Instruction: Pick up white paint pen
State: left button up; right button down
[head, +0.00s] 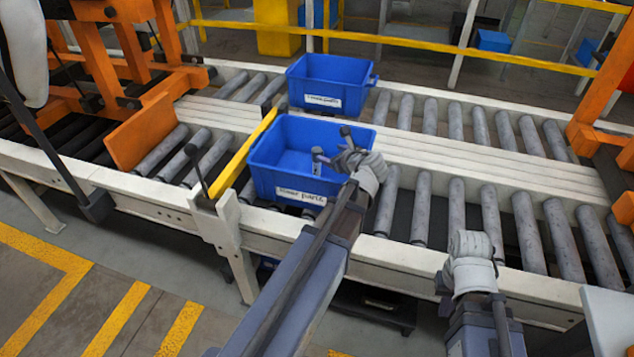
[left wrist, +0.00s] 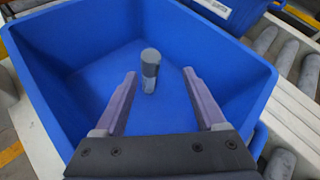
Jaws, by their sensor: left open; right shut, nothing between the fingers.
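A short upright cylinder, light grey on top and darker below, is the only pen-like thing I see; I take it as the paint pen (left wrist: 150,70). It stands in the near blue bin (head: 262,157), on the bin floor. My left gripper (head: 331,143) reaches into this bin. In the left wrist view its two fingers (left wrist: 158,90) are spread, with the cylinder showing between and beyond them, not gripped. In the head view the cylinder is hard to tell from the fingers. My right gripper (head: 470,245) is shut and empty, above the near roller edge.
A second blue bin (head: 325,82) stands behind on the far roller line. A yellow bar (head: 243,155) lies close to the near bin's left side. Orange frames (head: 140,130) stand at left and right. Rollers (head: 490,215) right of the bins are clear.

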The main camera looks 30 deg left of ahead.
aim_at(314, 149)
pick_arm(q)
jog(key=a+m, duration=0.1)
jog(key=w+a+f+b, duration=0.1)
jog(key=a+m+y+b, duration=0.1)
jog(key=shift+w+f+m+t, duration=0.15)
jog(key=shift+f+m+t, duration=0.15)
jog(key=shift+b+x, duration=0.55)
jog(key=shift+x, duration=0.8)
jog(key=shift+s+f+b+x, duration=0.15)
jog(key=shift+b+x, duration=0.15)
jog(key=shift+x, duration=0.45)
jog(key=shift+s+b+x, duration=0.1)
jog(key=shift+b+x, duration=0.25)
jog(key=shift+x, duration=0.35)
jog(key=shift+s+f+b+x, duration=0.15)
jog(key=shift+b+x, duration=0.15)
jog(key=shift+x, duration=0.45)
jog(key=shift+w+a, duration=0.2)
jog(key=shift+a, duration=0.35)
pick_arm(e)
notch_tip(314, 149, down, 7)
jog(key=shift+r, duration=0.15)
pick_arm(q)
grip_shut()
